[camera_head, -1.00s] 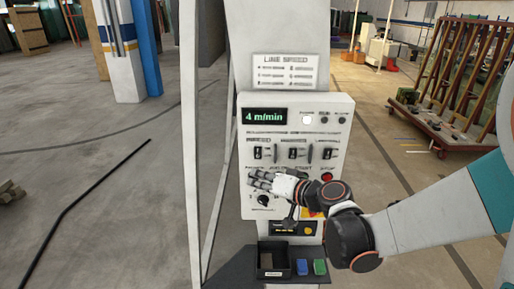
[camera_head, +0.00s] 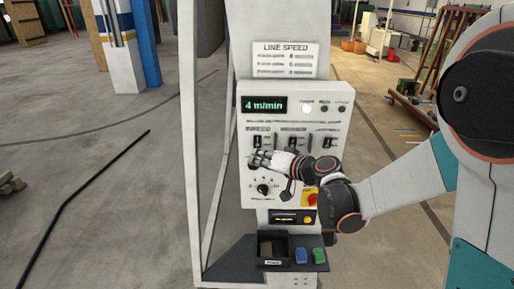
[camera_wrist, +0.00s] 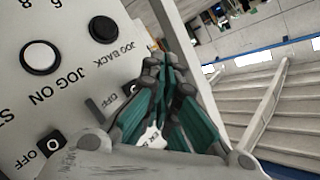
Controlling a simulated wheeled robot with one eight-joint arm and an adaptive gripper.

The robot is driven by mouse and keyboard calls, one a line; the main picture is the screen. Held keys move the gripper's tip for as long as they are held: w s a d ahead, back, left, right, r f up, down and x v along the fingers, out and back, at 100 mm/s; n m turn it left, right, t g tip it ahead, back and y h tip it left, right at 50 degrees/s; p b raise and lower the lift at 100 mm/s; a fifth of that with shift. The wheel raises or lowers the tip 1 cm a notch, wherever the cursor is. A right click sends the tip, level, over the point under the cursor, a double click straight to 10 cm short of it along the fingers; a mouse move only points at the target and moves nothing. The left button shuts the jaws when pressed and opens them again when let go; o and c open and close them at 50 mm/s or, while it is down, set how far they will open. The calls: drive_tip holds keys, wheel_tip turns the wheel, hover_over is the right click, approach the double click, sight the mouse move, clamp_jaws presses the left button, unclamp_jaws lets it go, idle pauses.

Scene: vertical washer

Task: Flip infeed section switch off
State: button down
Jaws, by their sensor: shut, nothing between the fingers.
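The control panel (camera_head: 340,130) is a pale box on a post, with a lit green display reading 4 m/min. The infeed switch (camera_head: 257,142) is the leftmost of three black switches in a row below the display; its lever position is too small to tell. My gripper (camera_head: 252,160) is shut and empty, just below the infeed switch in the head view. In the wrist view, my gripper (camera_wrist: 165,82) has its dark fingers together beside the panel face (camera_wrist: 75,75). They partly hide a black switch near an OFF label there. Contact with a switch cannot be told.
A black dial (camera_head: 263,189) sits under my gripper and a red and yellow control (camera_head: 310,199) to its right. A dark shelf below holds a black tray (camera_head: 260,246), a blue block (camera_head: 301,255) and a green block (camera_head: 318,255).

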drive_tip(key=shift+w+f, duration=0.25)
drive_tip(key=shift+w, duration=0.9)
drive_tip(key=shift+w+b, duration=0.1)
drive_tip(key=shift+b, duration=0.25)
idle(0.3)
drive_tip(key=shift+w+d, duration=0.1)
drive_tip(key=shift+w, duration=0.2)
drive_tip(key=shift+w+f+b, duration=0.1)
drive_tip(key=shift+w+b, duration=0.2)
drive_tip(key=shift+w, duration=0.05)
idle(0.7)
drive_tip(key=shift+s, duration=0.1)
drive_tip(key=shift+s, duration=0.7)
drive_tip(key=shift+s+r, duration=0.15)
drive_tip(key=shift+r, duration=0.05)
drive_tip(key=s, duration=0.4)
drive_tip(key=shift+s+r, duration=0.35)
drive_tip(key=shift+r, duration=0.05)
